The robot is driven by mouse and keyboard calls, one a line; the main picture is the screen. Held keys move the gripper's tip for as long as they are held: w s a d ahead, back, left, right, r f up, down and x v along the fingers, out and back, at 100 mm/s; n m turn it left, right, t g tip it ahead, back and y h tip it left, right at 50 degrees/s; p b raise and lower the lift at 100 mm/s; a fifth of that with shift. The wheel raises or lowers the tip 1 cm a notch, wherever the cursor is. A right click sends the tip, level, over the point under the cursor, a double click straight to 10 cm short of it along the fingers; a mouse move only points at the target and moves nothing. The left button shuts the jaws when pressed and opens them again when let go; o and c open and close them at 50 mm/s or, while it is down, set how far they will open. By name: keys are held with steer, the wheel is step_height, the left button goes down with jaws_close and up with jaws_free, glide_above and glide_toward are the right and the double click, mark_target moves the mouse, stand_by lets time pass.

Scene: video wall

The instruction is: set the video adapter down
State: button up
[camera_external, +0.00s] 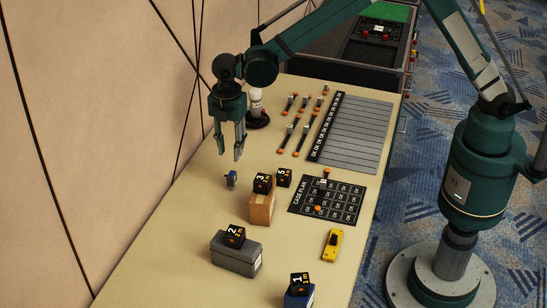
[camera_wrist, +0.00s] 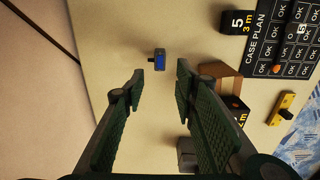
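The video adapter appears to be the small blue and dark piece (camera_external: 231,180) that stands on the table in the external view. It also shows in the wrist view as a small dark block with a blue face (camera_wrist: 159,60), beyond my fingertips and roughly between their lines. My gripper (camera_external: 230,154) hangs above the table near the wall, a little above the piece and apart from it. In the wrist view my gripper (camera_wrist: 160,78) has its two fingers spread wide, with nothing between them.
The table (camera_external: 180,245) also holds a brown box (camera_external: 262,207), a grey box (camera_external: 234,254), black numbered cubes, a case plan mat (camera_external: 330,202), a yellow tool (camera_external: 333,244) and several cable pieces. The wall (camera_external: 90,120) runs close on the left. Bare table lies around the blue piece.

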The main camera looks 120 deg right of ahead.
steer(key=s+a+r+m+t, duration=0.2)
steer(key=s+a+r, duration=0.6)
steer(key=a+r, duration=0.25)
steer(key=s+a+r+m+t, duration=0.1)
steer(key=s+a+r+m, duration=0.1)
steer(key=s+a+r, duration=0.8)
steer(key=s+a+m+t, duration=0.2)
steer(key=s+a, duration=0.5)
steer(key=s, duration=0.6)
steer(key=s+a+m+t, duration=0.2)
steer(key=s+a, duration=0.5)
steer(key=s, duration=0.6)
steer(key=shift+a+r+m, duration=0.2)
steer(key=shift+r+m, duration=0.1)
steer(key=shift+m, duration=0.2)
steer(key=shift+s, duration=0.1)
